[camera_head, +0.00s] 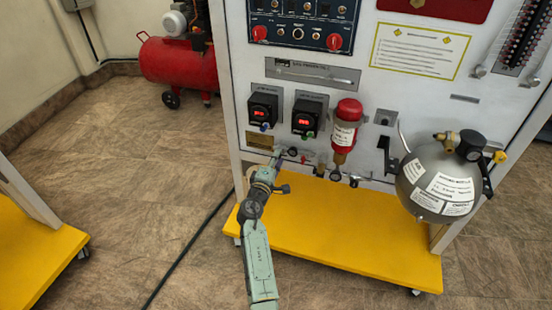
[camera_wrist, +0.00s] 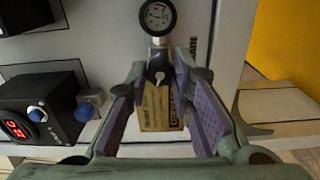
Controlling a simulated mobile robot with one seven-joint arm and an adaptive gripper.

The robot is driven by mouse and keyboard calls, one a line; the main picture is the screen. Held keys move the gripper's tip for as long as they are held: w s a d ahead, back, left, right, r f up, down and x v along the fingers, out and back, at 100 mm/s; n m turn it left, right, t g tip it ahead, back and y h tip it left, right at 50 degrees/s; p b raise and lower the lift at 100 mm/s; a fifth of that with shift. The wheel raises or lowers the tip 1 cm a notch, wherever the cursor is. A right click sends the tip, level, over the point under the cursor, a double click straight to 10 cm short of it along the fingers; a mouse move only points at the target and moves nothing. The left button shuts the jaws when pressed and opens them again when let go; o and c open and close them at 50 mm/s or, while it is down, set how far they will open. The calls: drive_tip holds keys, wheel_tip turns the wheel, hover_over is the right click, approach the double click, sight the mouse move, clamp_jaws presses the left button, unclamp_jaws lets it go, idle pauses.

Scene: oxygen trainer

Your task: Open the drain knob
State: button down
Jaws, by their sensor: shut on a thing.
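The drain knob (camera_wrist: 158,70) is a small dark knob on a metal fitting, just below a round pressure gauge (camera_wrist: 158,17) in the wrist view. My gripper (camera_wrist: 160,66) has its purple-padded fingers on either side of this knob and is shut on it. The fingertips hide part of the knob's sides. In the head view my gripper (camera_head: 278,154) is at the lower left of the white panel (camera_head: 372,103), and the knob cannot be made out clearly there.
Black boxes with red displays (camera_head: 262,106) sit above my gripper. A red cylinder (camera_head: 345,130) and a grey tank (camera_head: 438,180) are to the right. The yellow base (camera_head: 340,240) lies below. A red compressor (camera_head: 178,62) stands at the back left. Floor at left is mostly clear.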

drive_tip(key=n+p, duration=0.9)
drive_tip(key=n, duration=1.2)
drive_tip(key=shift+r+p, duration=0.1)
drive_tip(key=shift+p, duration=0.25)
drive_tip(key=shift+n, duration=0.4)
drive_tip(key=c, duration=1.4)
unclamp_jaws()
drive_tip(key=v, duration=1.2)
